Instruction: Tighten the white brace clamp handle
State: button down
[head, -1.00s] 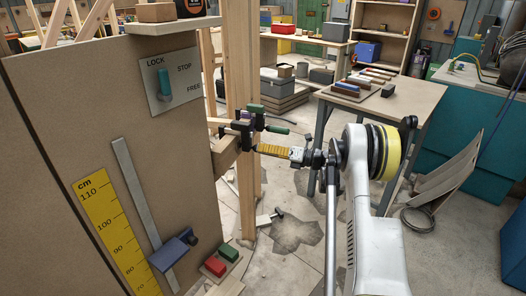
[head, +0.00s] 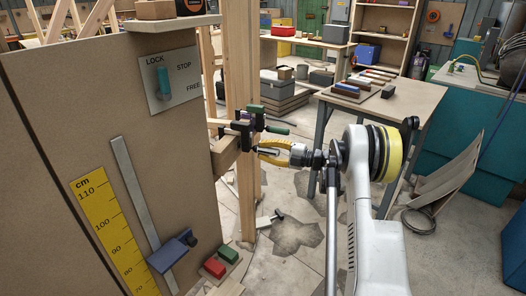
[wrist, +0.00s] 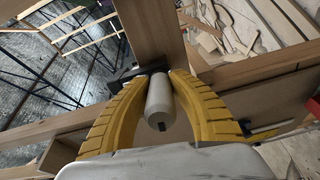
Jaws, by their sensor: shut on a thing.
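The white clamp handle (wrist: 160,103) is a smooth cylinder between my two yellow fingers in the wrist view, its end facing the camera. It shows small and pale in the head view (head: 268,151). My gripper (wrist: 168,82) is shut on it, with the curved fingers touching its sides near the far end. The dark clamp body (wrist: 124,74) sits behind the handle against the wooden beam. In the head view, the dark clamps (head: 243,128) grip the end of a wooden piece left of my gripper (head: 260,149). The jaw contact inside the clamp is hidden.
A tall brown panel (head: 80,120) stands left, with a LOCK/STOP/FREE lever plate (head: 170,83). A wooden post (head: 247,205) rises behind the clamps. A worktable (head: 415,98) stands at right.

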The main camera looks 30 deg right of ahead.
jog(key=m, duration=0.4)
jog(key=shift+m, duration=0.3)
jog(key=m, duration=0.3)
jog(key=shift+m, duration=0.3)
jog(key=m, duration=0.4)
jog(key=shift+b, duration=0.3)
jog(key=shift+a+m, duration=0.1)
jog(key=shift+m, duration=2)
jog(key=c, duration=1.2)
grip_release()
jog(key=shift+f, duration=0.1)
